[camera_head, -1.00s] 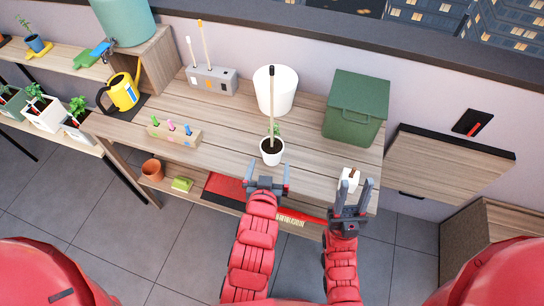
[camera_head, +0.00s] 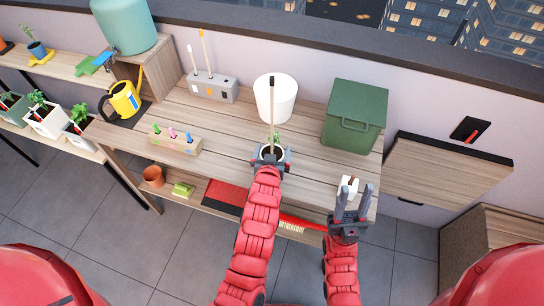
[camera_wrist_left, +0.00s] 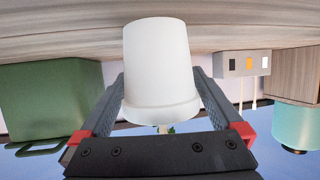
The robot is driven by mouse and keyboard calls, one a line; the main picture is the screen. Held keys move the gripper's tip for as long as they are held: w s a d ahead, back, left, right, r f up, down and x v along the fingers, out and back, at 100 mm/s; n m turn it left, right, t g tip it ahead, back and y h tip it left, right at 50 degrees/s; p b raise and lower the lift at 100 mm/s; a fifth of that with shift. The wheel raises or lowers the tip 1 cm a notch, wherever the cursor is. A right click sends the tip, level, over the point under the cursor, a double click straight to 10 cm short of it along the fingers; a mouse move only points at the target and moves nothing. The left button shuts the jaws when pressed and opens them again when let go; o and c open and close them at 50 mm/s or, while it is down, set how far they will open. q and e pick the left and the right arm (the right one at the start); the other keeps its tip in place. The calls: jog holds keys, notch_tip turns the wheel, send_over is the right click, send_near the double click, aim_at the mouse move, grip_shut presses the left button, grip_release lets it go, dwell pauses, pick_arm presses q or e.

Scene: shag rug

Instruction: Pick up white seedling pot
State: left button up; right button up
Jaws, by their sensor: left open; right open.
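The white seedling pot (camera_head: 263,150) stands upright on the wooden workbench (camera_head: 225,135), with dark soil and a green sprout. A tall thin stick (camera_head: 272,110) appears to rise from it. My left gripper (camera_head: 271,158) is at the pot and partly hides it in the head view. In the left wrist view, which looks upside down, the white seedling pot (camera_wrist_left: 160,70) sits between the two open fingers. I cannot tell whether they touch it. My right gripper (camera_head: 354,197) is open and empty near the bench's front right edge.
A larger white pot (camera_head: 287,98) stands behind the seedling pot. A green lidded bin (camera_head: 355,115) is at the back right. A holder with colored pegs (camera_head: 175,144) and a grey tool block (camera_head: 212,88) are to the left. A small white object (camera_head: 347,184) is near my right gripper.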

pick_arm(q)
jog(key=shift+w+f, duration=0.15)
jog(key=shift+w, duration=0.15)
jog(key=c, duration=1.2)
jog(key=shift+c, duration=0.3)
